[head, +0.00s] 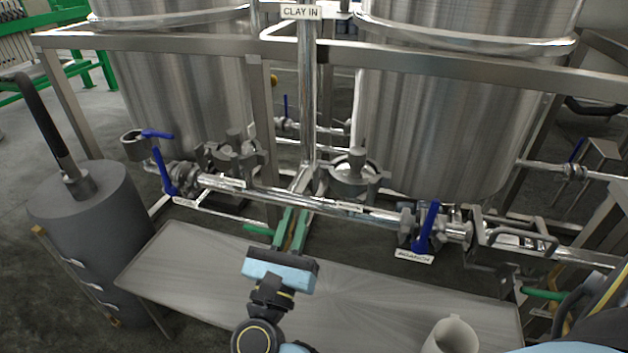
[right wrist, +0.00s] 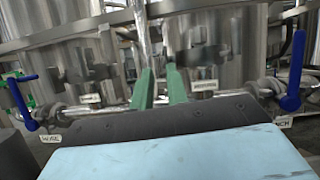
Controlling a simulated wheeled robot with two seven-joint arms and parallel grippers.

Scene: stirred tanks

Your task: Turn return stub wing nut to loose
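Grey clamps sit along the steel pipe line: one under the left tank (head: 235,152), one under the right tank (head: 355,175). I cannot tell for sure which bears the return stub wing nut; no label naming it is readable. My right gripper (head: 296,212) points at the pipe between these clamps. Its green fingers are apart with nothing held between them. In the right wrist view the open fingers (right wrist: 159,75) frame an upright steel pipe (right wrist: 141,35), with blurred clamps on both sides. My left gripper is not in view.
Blue-handled valves stand at the left (head: 163,172) and right (head: 426,228) of the line. A steel table (head: 200,270) lies below, with a white mug (head: 452,335). A grey cylinder (head: 90,225) stands at left. A frame rail (head: 200,46) crosses the tanks.

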